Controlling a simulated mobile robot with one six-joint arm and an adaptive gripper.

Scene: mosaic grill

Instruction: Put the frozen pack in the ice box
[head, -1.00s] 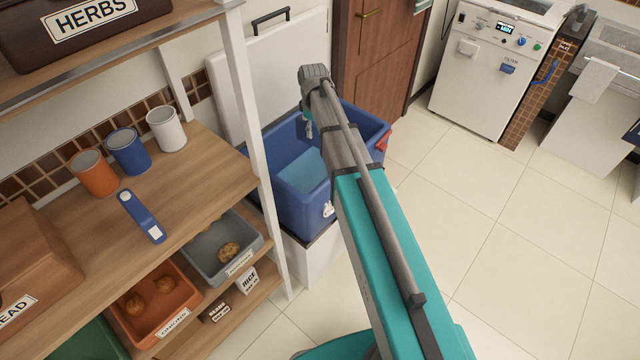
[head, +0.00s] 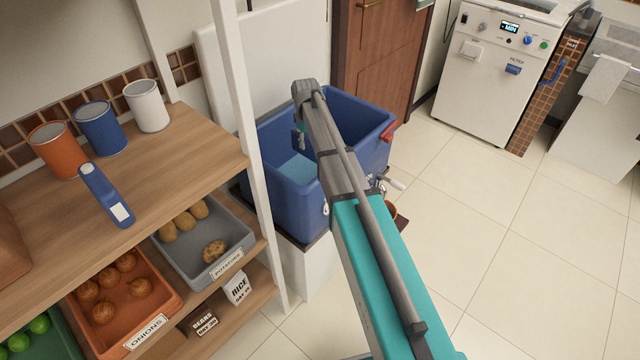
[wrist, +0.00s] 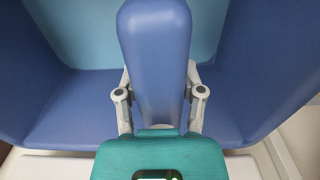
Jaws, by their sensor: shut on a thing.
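The ice box (head: 288,207) is an open blue tub with a light blue bottom, standing right of the shelf in the head view. My gripper (wrist: 160,88) is shut on the frozen pack (wrist: 157,45), a smooth blue rounded block, in the wrist view. The light blue bottom and darker blue walls of the ice box (wrist: 75,105) show around and beyond the pack there. In the head view my arm reaches over the box's near right side, and its end hangs at the opening. The gripper's fingertips are mostly hidden behind the pack. Contact between pack and box cannot be told.
A wooden shelf (head: 185,150) at left carries orange, blue and white cans (head: 148,106) and a blue bottle-like item (head: 106,195). Food bins (head: 205,242) sit below. A white panel (head: 222,70) leans behind the box. A white machine (head: 487,75) stands farther back. The tiled floor at right is clear.

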